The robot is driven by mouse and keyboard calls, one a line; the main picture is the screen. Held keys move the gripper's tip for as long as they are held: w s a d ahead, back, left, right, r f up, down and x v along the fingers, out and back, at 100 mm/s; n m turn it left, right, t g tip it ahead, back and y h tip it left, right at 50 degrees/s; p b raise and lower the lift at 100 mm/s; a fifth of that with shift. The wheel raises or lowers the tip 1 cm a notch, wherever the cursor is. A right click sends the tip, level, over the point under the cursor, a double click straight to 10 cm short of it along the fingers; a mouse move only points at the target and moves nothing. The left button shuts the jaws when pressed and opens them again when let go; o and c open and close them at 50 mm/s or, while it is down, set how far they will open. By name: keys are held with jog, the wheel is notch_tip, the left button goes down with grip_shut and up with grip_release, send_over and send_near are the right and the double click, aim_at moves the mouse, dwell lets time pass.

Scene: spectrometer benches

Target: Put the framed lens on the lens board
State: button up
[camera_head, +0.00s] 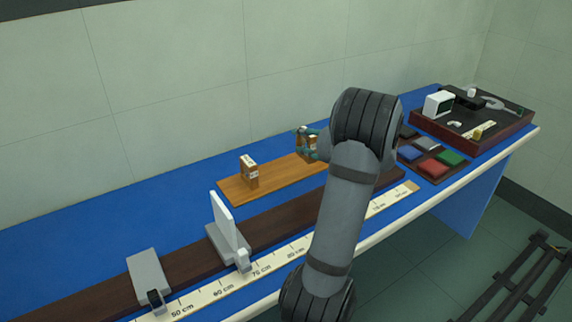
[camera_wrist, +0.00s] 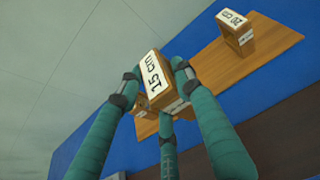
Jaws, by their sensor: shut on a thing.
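My gripper (camera_wrist: 158,92) has its teal fingers closed around a wooden framed lens (camera_wrist: 153,78) with a white label reading 15 cm. In the head view my gripper (camera_head: 305,132) and the held framed lens (camera_head: 313,147) are at the far right end of the lens board (camera_head: 233,193), partly hidden by my arm. I cannot tell whether the held lens touches the board. The lens board also shows in the wrist view (camera_wrist: 215,70). Another framed lens (camera_head: 249,171) stands upright near the board's left end; it also shows in the wrist view (camera_wrist: 235,33).
A dark rail with a scale (camera_head: 215,292) runs along the front, carrying a white screen (camera_head: 222,217) and a grey carrier (camera_head: 148,276). Coloured pads (camera_head: 432,166) and a tray of parts (camera_head: 470,137) lie to the right. The blue bench (camera_head: 110,210) left of the board is clear.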

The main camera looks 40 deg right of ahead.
aim_at(310, 159)
jog(key=shift+w+d+f, duration=0.15)
jog(key=shift+w+f, duration=2.4)
jog(key=shift+w+d+f, duration=0.15)
jog(key=shift+w+f, duration=2.35)
jog(key=shift+w, duration=0.05)
jog(key=shift+f, duration=0.2)
jog(key=o, duration=1.2)
jog(key=shift+r, duration=0.3)
jog(key=b+v, duration=0.1)
jog(key=v, duration=1.1)
